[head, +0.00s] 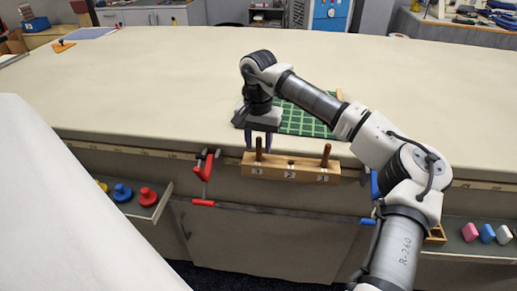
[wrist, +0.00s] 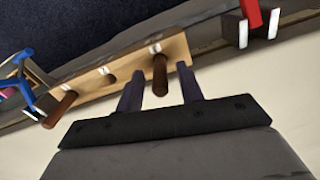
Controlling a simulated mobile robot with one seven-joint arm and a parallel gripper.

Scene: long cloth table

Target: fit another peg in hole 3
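A wooden block (head: 285,172) with three numbered holes sits at the table's front edge; it also shows in the wrist view (wrist: 133,66). A brown peg (head: 259,149) stands in the left end hole, and another peg (head: 326,155) stands in the right end hole. The end digits are too small to read surely; the middle one reads 2. My gripper (head: 258,143) points down at the left peg, its fingers apart. In the wrist view, that peg (wrist: 160,75) appears between the fingers (wrist: 160,92), with gaps on both sides.
A red clamp (head: 205,178) is left of the block; a blue clamp (head: 375,185) is right of it. A green gridded mat (head: 303,121) lies behind my gripper. Side shelves hold coloured discs (head: 147,196) and small blocks (head: 487,233). Most of the tabletop is clear.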

